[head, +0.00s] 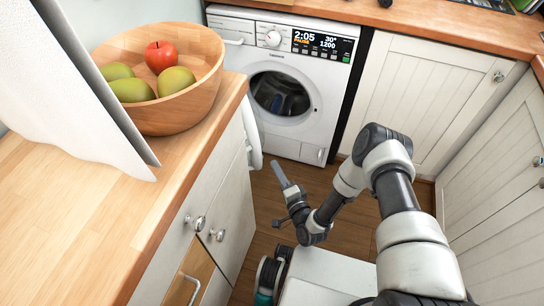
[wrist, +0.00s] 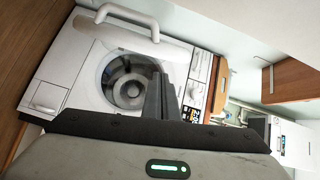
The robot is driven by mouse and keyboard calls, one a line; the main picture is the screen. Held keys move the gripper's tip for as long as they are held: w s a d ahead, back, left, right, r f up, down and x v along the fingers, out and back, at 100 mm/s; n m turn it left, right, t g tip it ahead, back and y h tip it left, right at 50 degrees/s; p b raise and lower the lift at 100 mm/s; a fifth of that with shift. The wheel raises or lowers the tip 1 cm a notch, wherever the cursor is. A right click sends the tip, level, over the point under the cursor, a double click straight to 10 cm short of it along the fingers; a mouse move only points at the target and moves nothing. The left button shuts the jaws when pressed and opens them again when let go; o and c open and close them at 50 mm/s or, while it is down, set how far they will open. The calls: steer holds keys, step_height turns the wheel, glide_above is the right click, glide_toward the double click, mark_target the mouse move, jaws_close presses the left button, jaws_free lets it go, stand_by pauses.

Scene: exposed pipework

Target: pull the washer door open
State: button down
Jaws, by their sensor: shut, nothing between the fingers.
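The washer (head: 305,125) is a white front-loader at the back, with its lit panel reading 2:05; its front also shows turned sideways in the wrist view (wrist: 60,75). Its round opening shows a dark drum (head: 280,95), also in the wrist view (wrist: 127,82). The washer door (head: 253,125) appears swung out to the left, nearly edge-on beside the counter's cabinet. A white bar handle (wrist: 127,18) shows at the top of the wrist view, apart from the fingers. My gripper (head: 281,175) is shut and empty, low in front of the washer; its fingers also show in the wrist view (wrist: 160,98).
A wooden counter (head: 90,210) with a fruit bowl (head: 165,115) fills the left, above cabinets with knobs (head: 215,233). White cabinets (head: 425,100) stand to the right of the washer. Brown floor (head: 300,172) is clear between the gripper and the washer.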

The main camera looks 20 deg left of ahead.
steer(key=w+d+r+g+y, duration=0.2)
steer(key=w+d, duration=0.1)
steer(key=w, duration=0.4)
steer(key=w+a+b, duration=0.3)
steer(key=w+a, duration=0.1)
steer(key=a, duration=0.6)
steer(key=shift+a, duration=0.4)
